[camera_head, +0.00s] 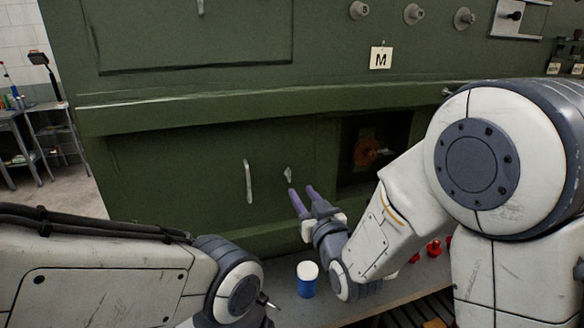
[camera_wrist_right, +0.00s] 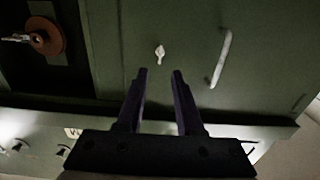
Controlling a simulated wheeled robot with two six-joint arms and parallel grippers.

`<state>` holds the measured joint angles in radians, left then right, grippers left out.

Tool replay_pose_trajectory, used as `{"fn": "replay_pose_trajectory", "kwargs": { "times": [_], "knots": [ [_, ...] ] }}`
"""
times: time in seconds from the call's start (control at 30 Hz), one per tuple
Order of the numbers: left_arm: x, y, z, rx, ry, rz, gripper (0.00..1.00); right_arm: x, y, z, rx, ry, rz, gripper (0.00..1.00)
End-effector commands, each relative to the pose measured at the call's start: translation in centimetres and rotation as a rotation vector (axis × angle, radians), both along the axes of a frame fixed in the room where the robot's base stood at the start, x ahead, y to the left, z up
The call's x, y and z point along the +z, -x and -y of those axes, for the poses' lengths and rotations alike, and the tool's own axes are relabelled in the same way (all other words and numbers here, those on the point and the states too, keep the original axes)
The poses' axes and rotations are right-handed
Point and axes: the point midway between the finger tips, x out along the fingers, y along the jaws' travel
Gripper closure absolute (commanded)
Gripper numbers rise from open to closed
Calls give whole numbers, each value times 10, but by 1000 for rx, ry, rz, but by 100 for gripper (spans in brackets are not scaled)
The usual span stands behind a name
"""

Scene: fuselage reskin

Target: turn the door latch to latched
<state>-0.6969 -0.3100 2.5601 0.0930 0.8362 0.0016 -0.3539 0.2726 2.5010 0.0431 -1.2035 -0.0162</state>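The door latch (camera_head: 288,174) is a small pale knob on the green door, to the right of the door's long handle (camera_head: 248,181). In the right wrist view the latch (camera_wrist_right: 160,54) sits just beyond the fingertips, roughly centred between them, with the handle (camera_wrist_right: 220,58) to its right. My right gripper (camera_head: 301,190) has purple fingers spread apart and empty, close below the latch; it also shows in the wrist view (camera_wrist_right: 160,72). The fingers appear clear of the latch. My left arm comes in at the lower left; its gripper fingers are not clearly visible.
A square opening with an orange-brown round part (camera_head: 367,152) lies to the right of the latch. A blue can with a white lid (camera_head: 307,279) and red items (camera_head: 434,247) stand on the grey ledge below. A tag marked M (camera_head: 380,58) is above.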

Motion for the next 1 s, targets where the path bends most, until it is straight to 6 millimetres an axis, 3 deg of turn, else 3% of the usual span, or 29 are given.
{"fn": "replay_pose_trajectory", "kwargs": {
  "times": [0.03, 0.2, 0.4, 0.87, 0.9, 0.97, 1.0],
  "knots": [
    [17, 0, 0, 1, 0, 0, 58, 6, -4, -1, 0, 2, -6, 64],
    [29, 0, 0, 1, 0, 0, 58, 3, -39, -12, 0, 1, -2, 64],
    [41, 0, 0, 0, 0, 0, 58, 2, -67, -21, 0, 0, -1, 64],
    [43, 0, 0, -1, 0, 0, 58, 0, -78, -25, 0, 0, 0, 64],
    [43, 0, 0, -1, 0, 0, 58, 0, -78, -25, 0, 0, 0, 79],
    [43, 0, 0, -1, 0, 0, 58, 0, -78, -25, 0, 0, 0, 100],
    [44, 0, 0, -1, 0, 0, 58, 0, -78, -25, 0, 0, 0, 100]
  ]
}}
